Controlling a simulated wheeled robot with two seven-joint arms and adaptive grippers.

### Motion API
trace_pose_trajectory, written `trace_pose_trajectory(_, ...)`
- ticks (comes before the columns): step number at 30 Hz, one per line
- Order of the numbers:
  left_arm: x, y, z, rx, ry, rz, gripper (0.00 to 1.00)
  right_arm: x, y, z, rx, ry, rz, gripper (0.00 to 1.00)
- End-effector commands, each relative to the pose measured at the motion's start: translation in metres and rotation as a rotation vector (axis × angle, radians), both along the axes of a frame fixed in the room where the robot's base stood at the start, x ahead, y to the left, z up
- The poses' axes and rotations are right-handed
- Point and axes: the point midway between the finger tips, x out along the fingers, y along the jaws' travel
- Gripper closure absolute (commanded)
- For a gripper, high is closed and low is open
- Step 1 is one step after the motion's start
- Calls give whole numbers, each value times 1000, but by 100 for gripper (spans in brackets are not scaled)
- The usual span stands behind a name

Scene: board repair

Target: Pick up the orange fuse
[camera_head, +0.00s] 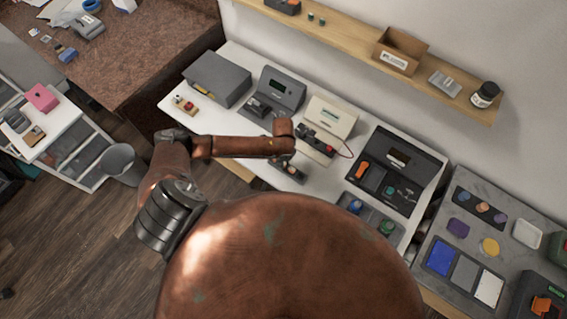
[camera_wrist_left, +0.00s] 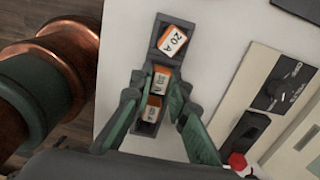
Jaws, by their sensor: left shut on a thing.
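A narrow dark fuse holder (camera_wrist_left: 164,27) lies on the white bench and holds three orange-and-white fuses in a row. The far fuse (camera_wrist_left: 172,41) reads "20 A" and sits turned at an angle. My left gripper (camera_wrist_left: 159,82) has its green-sided fingers closed on the middle fuse (camera_wrist_left: 160,78), one on each side, at the holder. The near fuse (camera_wrist_left: 152,108) lies between the fingers closer to the palm; its label is hard to read. In the head view my left arm reaches over the bench, and the fuse holder (camera_head: 290,172) is partly hidden. My right gripper is not in view.
A cream tester (camera_head: 330,116) with a dial (camera_wrist_left: 283,90) and a red knob (camera_wrist_left: 237,160) stands close to the right of the holder. Grey devices and an open dark case (camera_head: 398,158) flank it. A wooden shelf (camera_head: 350,45) runs above the bench.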

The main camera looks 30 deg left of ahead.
Motion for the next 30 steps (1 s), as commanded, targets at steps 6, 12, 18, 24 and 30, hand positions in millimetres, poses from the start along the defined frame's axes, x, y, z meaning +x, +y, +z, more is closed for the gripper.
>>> trace_pose_trajectory(6,2,1,22,0,-4,0,100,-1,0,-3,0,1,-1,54)
trace_pose_trajectory(12,-28,10,64,2,-1,-1,100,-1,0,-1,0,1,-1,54)
trace_pose_trajectory(18,-73,21,99,3,2,-1,100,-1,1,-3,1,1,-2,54)
trace_pose_trajectory(24,-111,31,116,2,1,0,100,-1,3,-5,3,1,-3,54)
trace_pose_trajectory(30,-130,36,126,1,1,1,100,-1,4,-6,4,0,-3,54)
